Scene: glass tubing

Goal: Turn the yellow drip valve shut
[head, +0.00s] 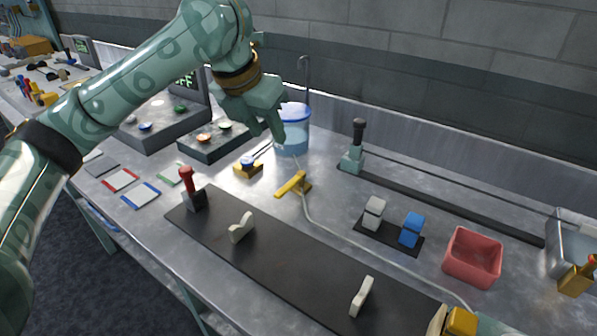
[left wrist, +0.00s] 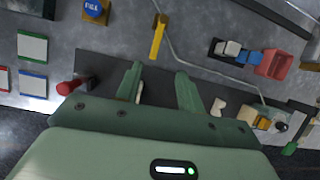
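The yellow drip valve (head: 293,184) sits on the bench with its bar lying slantwise, where a clear tube (head: 345,237) runs past it. In the left wrist view the yellow valve (left wrist: 158,36) stands nearly upright in the picture, beyond the fingertips. My left gripper (head: 278,133) hangs above the bench, up and left of the valve in the head view, in front of a blue-lidded jar (head: 295,140). My right gripper is not visible.
A blue FILL button (head: 248,163) on a yellow base stands left of the valve. A dark mat (head: 290,262) with a red-handled lever (head: 187,180) and pale pegs lies in front. White and blue blocks and a red bin (head: 473,257) are to the right. Control boxes stand behind left.

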